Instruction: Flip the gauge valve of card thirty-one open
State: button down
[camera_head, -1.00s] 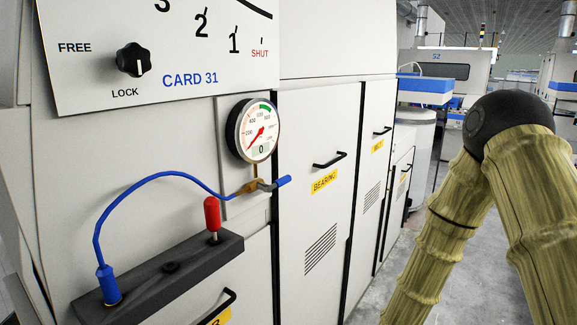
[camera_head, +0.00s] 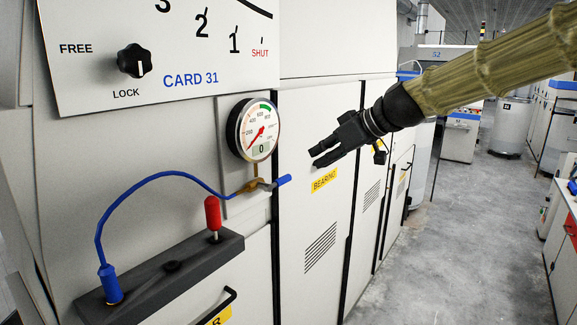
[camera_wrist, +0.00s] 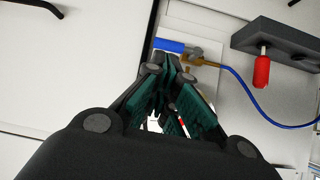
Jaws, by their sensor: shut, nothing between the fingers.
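The gauge valve's blue lever (camera_head: 283,181) sits on a brass fitting (camera_head: 250,186) below the round pressure gauge (camera_head: 258,130) on card 31. The lever points right, roughly in line with the fitting. The gauge's red needle points low left and its small window reads 0. My gripper (camera_head: 316,159) is shut and empty, to the right of the gauge and a little above the lever, apart from both. In the wrist view the blue lever (camera_wrist: 170,45) and brass fitting (camera_wrist: 200,61) lie beyond my fingertips (camera_wrist: 165,62), which partly overlap the view of the panel there.
A blue hose (camera_head: 150,178) curves from the fitting to a dark block (camera_head: 165,268) with a red-handled toggle (camera_head: 213,214). A black knob (camera_head: 133,61) points to LOCK. A BEARING door (camera_head: 315,235) lies behind my gripper. Grey floor (camera_head: 440,240) is clear at right.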

jog(key=shift+n+y, duration=0.3)
jog(key=shift+n, duration=0.2)
jog(key=r, duration=0.3)
jog(key=s+r, duration=0.1)
jog(key=r, duration=0.1)
jog(key=shift+a+r, duration=0.2)
jog(key=shift+w+a, duration=0.1)
jog(key=p, duration=0.4)
send_over(279, 182)
jog(key=w+d, duration=0.1)
jog(key=d, duration=0.2)
notch_tip(279, 182, down, 5)
jog(key=f, duration=0.1)
jog(key=f+p, duration=0.1)
jog(key=f, duration=0.2)
jog(key=shift+w+a+f, duration=0.3)
jog(key=shift+w+a, duration=0.05)
jog(key=shift+w, duration=0.05)
jog(key=shift+w+d+f+m+g+y, duration=0.3)
jog(key=shift+f+m+g+y, duration=0.1)
jog(key=shift+f+m, duration=0.1)
